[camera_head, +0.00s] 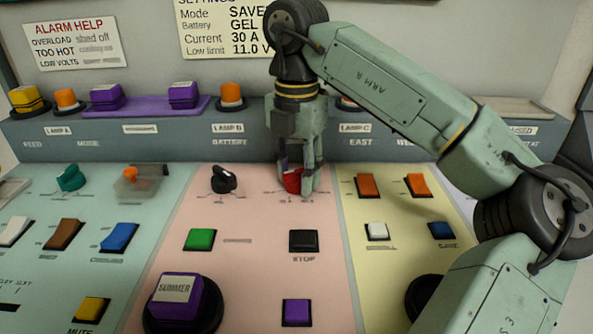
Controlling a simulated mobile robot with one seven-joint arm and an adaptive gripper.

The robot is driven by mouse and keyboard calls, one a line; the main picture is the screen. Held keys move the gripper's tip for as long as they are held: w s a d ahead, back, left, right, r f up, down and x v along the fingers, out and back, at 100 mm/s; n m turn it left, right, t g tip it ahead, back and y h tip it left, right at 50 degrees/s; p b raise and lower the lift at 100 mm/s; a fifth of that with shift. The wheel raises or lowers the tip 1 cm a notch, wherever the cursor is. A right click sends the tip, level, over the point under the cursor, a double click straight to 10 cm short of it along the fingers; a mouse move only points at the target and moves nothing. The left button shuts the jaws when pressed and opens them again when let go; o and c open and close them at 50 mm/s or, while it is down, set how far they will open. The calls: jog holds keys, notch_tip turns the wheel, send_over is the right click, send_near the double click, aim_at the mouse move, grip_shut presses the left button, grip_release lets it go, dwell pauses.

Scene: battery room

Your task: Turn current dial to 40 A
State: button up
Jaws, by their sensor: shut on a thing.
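My gripper (298,176) reaches down onto the pink middle section of the control panel. Its fingers are closed around a red dial (291,182). The dial is partly hidden by the fingers, and its pointer direction cannot be made out. Small scale marks lie around its base, too small to read. The arm comes in from the right. A settings card (225,28) on the back wall reads Mode SAVE, Battery GEL, Current 30 A, Low limit 11.0 V, partly covered by my arm.
A black dial (223,180) under the BATTERY label stands left of the red dial. A green button (200,239) and a black STOP button (303,241) are below. Orange rocker switches (368,186) stand close on the right. Capped lamps line the raised ledge behind.

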jog(key=shift+c, duration=0.8)
jog(key=n+p, duration=0.1)
jog(key=n, duration=0.5)
jog(key=shift+n, duration=0.3)
jog(key=n, duration=0.3)
jog(key=shift+n+p, duration=0.3)
jog(key=shift+p, duration=0.1)
jog(key=n, duration=0.3)
jog(key=shift+r+n+p, duration=0.1)
jog(key=shift+n+p, duration=0.2)
jog(key=n, duration=0.6)
jog(key=shift+p, duration=0.4)
jog(key=n, duration=0.7)
jog(key=shift+p, duration=0.3)
